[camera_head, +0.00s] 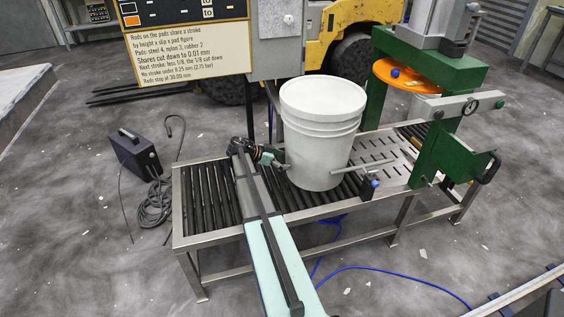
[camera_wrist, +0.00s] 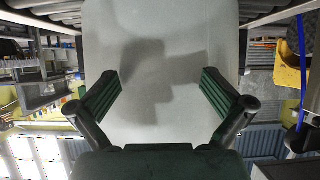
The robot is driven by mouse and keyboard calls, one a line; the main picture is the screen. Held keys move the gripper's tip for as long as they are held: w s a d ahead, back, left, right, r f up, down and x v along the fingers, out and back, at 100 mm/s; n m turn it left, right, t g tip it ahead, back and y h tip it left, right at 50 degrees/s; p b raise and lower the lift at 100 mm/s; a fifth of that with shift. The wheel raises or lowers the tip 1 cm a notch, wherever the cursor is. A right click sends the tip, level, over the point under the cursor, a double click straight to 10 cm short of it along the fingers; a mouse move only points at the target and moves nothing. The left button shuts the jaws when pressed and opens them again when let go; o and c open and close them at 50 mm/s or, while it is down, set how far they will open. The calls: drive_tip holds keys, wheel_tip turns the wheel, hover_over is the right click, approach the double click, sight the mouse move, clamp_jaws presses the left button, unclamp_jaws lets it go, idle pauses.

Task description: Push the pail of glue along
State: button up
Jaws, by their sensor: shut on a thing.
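The pail of glue (camera_head: 318,135) is a tall white bucket with a closed lid. It stands upright on the roller conveyor (camera_head: 210,200), just left of the slotted plate of the press. My gripper (camera_head: 280,166) is low at the pail's left side. In the wrist view the pail's pale wall (camera_wrist: 160,115) fills the middle. The exact finger contact is hidden.
The green press (camera_head: 440,150) with an orange disc (camera_head: 405,76) stands to the right over the slotted plate (camera_head: 385,155). A small stop with a blue knob (camera_head: 374,184) sits at the conveyor's front edge by the pail. A sign (camera_head: 190,45) and yellow forklift (camera_head: 340,35) are behind.

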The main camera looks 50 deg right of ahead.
sight(287, 156)
drive_tip(key=shift+s+d+r, duration=0.2)
drive_tip(key=shift+d+r, duration=0.2)
drive_tip(key=shift+d, duration=0.05)
drive_tip(key=shift+w+a+r, duration=0.2)
drive_tip(key=shift+a+r, duration=0.2)
drive_tip(key=shift+r, duration=0.2)
drive_tip(key=shift+w+a+r, duration=0.2)
drive_tip(key=shift+a+r, duration=0.15)
drive_tip(key=shift+r, duration=0.2)
drive_tip(key=v, duration=0.2)
drive_tip(key=shift+a+r, duration=0.15)
drive_tip(key=shift+r, duration=0.2)
drive_tip(key=shift+w+a+r, duration=0.3)
drive_tip(key=shift+w+a, duration=0.05)
drive_tip(key=shift+a, duration=0.15)
